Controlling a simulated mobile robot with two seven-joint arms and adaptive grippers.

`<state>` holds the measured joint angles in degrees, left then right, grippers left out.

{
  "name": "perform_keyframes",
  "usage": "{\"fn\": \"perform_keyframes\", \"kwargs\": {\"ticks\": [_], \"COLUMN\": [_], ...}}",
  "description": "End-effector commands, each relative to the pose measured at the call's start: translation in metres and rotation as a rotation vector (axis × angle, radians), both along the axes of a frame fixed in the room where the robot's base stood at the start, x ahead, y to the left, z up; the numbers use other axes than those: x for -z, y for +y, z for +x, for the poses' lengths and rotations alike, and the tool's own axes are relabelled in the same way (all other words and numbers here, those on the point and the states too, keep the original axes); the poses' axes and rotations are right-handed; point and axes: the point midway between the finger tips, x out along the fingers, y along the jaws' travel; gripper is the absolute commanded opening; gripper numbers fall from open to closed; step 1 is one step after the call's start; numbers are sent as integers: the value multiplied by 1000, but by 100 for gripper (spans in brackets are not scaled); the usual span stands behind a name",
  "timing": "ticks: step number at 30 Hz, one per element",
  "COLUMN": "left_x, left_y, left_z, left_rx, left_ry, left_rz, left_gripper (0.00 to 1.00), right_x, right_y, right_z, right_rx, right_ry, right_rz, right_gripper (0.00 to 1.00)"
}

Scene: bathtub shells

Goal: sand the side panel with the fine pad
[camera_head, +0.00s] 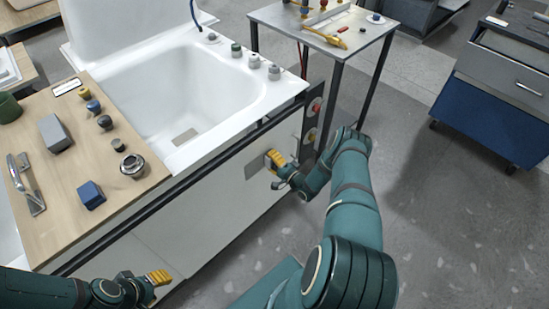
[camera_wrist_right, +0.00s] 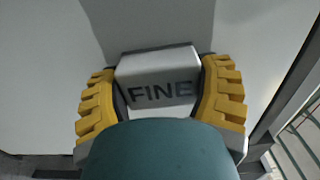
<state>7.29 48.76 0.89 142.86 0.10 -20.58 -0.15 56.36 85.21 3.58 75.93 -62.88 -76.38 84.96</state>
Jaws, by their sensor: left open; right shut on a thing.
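My right gripper (camera_head: 272,160) is shut on the fine pad (camera_wrist_right: 158,92), a pale grey block marked "FINE" between its yellow fingers in the right wrist view. The gripper faces the white side panel (camera_head: 215,215) of the tub unit, near the panel's right end. A darker grey patch (camera_head: 252,168) shows on the panel right beside the gripper, and also beyond the pad in the wrist view (camera_wrist_right: 150,25). The pad is at or very near the panel; I cannot tell if they touch. My left gripper (camera_head: 160,278) is open and empty, low at the panel's left part.
A wooden board (camera_head: 120,220) left of the tub (camera_head: 185,90) holds a grey block (camera_head: 55,133), a blue block (camera_head: 91,195), a metal-handled tool (camera_head: 25,183) and several knobs. A metal table (camera_head: 360,38) stands behind. A blue drawer cabinet (camera_head: 480,118) is at right. Floor between is clear.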

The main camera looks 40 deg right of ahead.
Motion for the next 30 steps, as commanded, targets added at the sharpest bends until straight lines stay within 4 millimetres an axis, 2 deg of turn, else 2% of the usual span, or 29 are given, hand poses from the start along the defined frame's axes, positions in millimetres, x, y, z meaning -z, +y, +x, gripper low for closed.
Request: {"fn": "perform_keyframes", "kwargs": {"ticks": [4,14,24,30], "left_x": [-1,-2,-3,-3], "left_y": [0,0,0,0], "left_z": [0,0,0,0], "left_rx": [0,0,0,0], "left_ry": [0,0,0,0], "left_rz": [0,0,0,0], "left_gripper": [41,41,41,41], "right_x": [0,0,0,0], "right_y": [13,26,53,59], "right_z": [0,-1,-2,-2], "right_rx": [0,-2,-3,-4], "right_ry": [0,0,-1,-2], "right_rz": [2,3,4,2], "right_gripper": [40,40,40,40]}}
